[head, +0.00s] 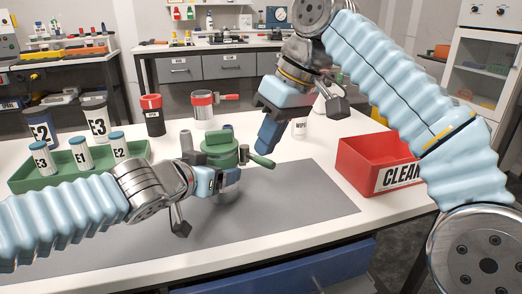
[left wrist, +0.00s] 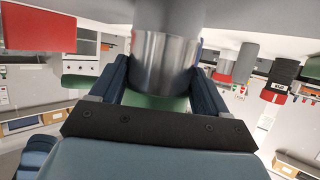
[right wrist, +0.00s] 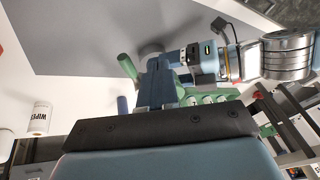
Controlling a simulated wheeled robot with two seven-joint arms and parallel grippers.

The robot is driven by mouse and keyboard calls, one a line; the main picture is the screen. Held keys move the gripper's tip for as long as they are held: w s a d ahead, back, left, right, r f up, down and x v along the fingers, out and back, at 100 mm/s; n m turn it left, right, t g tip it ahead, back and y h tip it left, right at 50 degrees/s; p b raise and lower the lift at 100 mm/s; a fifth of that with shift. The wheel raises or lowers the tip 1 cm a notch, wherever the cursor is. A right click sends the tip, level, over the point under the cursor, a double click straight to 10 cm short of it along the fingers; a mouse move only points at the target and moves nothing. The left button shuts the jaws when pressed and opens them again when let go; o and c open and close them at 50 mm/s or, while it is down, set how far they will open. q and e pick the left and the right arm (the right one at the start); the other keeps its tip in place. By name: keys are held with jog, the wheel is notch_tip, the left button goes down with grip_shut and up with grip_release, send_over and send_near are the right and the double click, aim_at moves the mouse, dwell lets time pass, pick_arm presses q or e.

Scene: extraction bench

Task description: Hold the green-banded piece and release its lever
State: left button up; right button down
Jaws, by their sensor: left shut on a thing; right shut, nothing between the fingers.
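The green-banded piece (head: 220,150) stands over the grey mat, a metal cylinder with a green band and cap. Its green lever (head: 262,161) sticks out to the lower right; it also shows in the right wrist view (right wrist: 127,66). My left gripper (head: 226,178) is shut around the metal body, which shows between its fingers in the left wrist view (left wrist: 165,68). My right gripper (head: 265,150) is shut and empty, pointing down close beside the lever. I cannot tell whether it touches the lever. Its fingers hide part of the piece in the right wrist view.
A red-banded piece (head: 202,108) and a black jar with a red lid (head: 152,115) stand behind. A green tray (head: 30,182) with labelled vials is at left. A red bin (head: 360,170) stands at right. A wipes tub (head: 299,127) is behind. The mat's front right (head: 300,208) is clear.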

jog(key=s+a+r+t+h, duration=0.3)
jog(key=s+r+t+h, duration=0.15)
jog(key=r, duration=0.25)
send_near(268, 162)
jog(key=a+f, duration=0.4)
jog(key=shift+y, duration=0.35)
jog(key=w, duration=0.1)
jog(key=w+d+f, duration=0.1)
jog(key=w+d, duration=0.1)
jog(key=shift+w+d+f, duration=0.2)
jog(key=shift+d+f, duration=0.05)
jog(key=shift+f, duration=0.15)
jog(key=shift+w+d+n+y, duration=0.35)
jog(key=shift+d+n+y, duration=0.2)
jog(key=shift+n, duration=0.45)
jog(key=shift+w+d+n, duration=0.2)
jog(key=shift+n, duration=0.2)
jog(key=n, duration=0.1)
jog(key=w+d+n+g+y, duration=0.1)
jog(key=shift+w+n, duration=0.15)
jog(key=shift+n, duration=0.25)
jog(key=shift+w+d+y, duration=0.25)
jog(key=shift+w+d, duration=0.05)
jog(key=shift+w, duration=0.4)
jog(key=shift+w+d, duration=0.1)
jog(key=shift+w, duration=0.05)
